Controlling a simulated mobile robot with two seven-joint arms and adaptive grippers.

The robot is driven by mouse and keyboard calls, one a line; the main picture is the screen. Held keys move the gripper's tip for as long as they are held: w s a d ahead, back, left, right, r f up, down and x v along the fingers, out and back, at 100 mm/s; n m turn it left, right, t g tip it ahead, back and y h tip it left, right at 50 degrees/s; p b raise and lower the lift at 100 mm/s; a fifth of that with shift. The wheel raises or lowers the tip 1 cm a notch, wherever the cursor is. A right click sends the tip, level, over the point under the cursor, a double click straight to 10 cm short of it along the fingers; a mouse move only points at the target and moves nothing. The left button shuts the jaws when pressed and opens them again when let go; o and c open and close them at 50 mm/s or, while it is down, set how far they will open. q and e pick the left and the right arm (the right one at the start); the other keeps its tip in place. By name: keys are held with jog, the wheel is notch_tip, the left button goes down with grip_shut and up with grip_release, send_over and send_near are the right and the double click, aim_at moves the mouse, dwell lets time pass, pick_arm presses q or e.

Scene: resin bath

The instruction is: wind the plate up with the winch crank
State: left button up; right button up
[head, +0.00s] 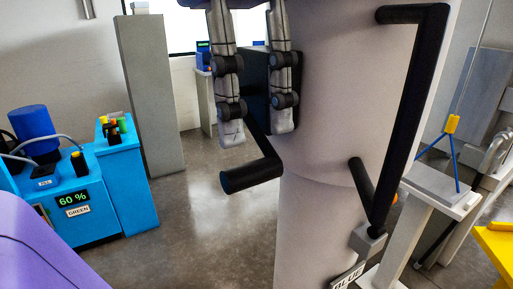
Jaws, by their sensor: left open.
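My left gripper (257,130) hangs at the upper middle of the head view, with its two grey fingers pointing down and spread apart. It is open and empty. The winch crank (250,177) appears as a black arm and thick black grip. Its arm passes between and below the fingers, and its grip sticks out to the left just below them. I cannot tell whether the fingers touch it. A grey plate (435,183) is at the right, with blue slings rising to a yellow hook piece (452,124) on a thin line. My right gripper is not in view.
A large pale rounded body with a long black bar (408,105) fills the middle right and hides much behind it. Blue equipment (120,165) with a green "60 %" display stands left, beside a grey pillar (150,95). Bare floor (190,220) lies between. Something yellow (493,245) is lower right.

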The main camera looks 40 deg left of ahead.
aim_at(249, 163)
pick_arm(q)
jog(key=f, duration=0.3)
jog(key=shift+s+d, duration=0.15)
jog(key=shift+d, duration=0.05)
jog(key=f, duration=0.2)
jog(key=shift+w+d+f, duration=0.15)
jog(key=shift+w+f, duration=0.05)
jog(key=shift+f, duration=0.2)
jog(key=shift+s+f, duration=0.1)
jog(key=shift+f, duration=0.05)
jog(key=shift+c, duration=0.5)
grip_shut()
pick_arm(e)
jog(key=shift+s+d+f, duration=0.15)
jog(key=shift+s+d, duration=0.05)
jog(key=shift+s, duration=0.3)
